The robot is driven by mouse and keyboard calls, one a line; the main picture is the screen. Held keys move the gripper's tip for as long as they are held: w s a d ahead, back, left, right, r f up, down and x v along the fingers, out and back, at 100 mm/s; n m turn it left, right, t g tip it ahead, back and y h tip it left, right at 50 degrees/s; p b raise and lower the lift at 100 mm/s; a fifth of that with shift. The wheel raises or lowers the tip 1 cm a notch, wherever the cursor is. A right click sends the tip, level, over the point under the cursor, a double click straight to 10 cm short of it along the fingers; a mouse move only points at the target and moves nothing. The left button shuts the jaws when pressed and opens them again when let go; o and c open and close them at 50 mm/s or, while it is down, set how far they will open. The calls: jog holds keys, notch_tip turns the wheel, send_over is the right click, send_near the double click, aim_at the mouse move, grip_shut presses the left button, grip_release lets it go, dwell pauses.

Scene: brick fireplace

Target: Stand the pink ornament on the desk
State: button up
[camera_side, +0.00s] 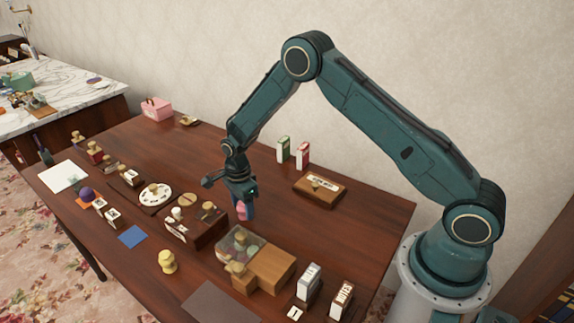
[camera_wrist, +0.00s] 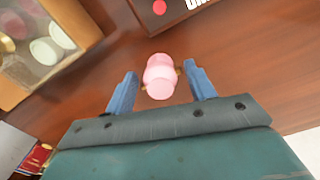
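The pink ornament (camera_wrist: 160,70) is a small rounded figure with two lobes, in the middle of the wrist view. My gripper (camera_wrist: 161,76) has its two blue fingers on either side of it, with narrow strips of brown desk showing between the fingers and the ornament. In the side view the ornament (camera_side: 241,210) shows pink at the tips of my gripper (camera_side: 244,209), which points down over the wooden desk (camera_side: 325,225). A finger partly hides it there. I cannot tell whether it touches the desk or whether it is upright.
A dark wooden box (camera_side: 190,233) stands left of my gripper. A glass-topped case (camera_side: 240,245) and wooden block (camera_side: 272,268) stand in front. A lettered wooden box (camera_side: 320,190) and green and red boxes (camera_side: 292,153) stand behind right. Bare desk lies behind my gripper.

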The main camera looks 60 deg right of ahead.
notch_tip(320, 180, up, 12)
jog(key=shift+r, duration=0.15)
dwell(0.8)
dwell(0.5)
jog(key=s+r+n+t, duration=0.1)
jog(key=s+r+n, duration=0.5)
jog(key=r, duration=0.4)
jog(key=s+r+n+t, duration=0.2)
jog(key=s+r+n, duration=0.2)
jog(key=s+r, duration=0.45)
jog(key=s+r+n+t, duration=0.2)
jog(key=s+n, duration=0.9)
jog(key=s, duration=0.8)
jog(key=shift+r+t, duration=0.3)
jog(key=shift+r, duration=0.55)
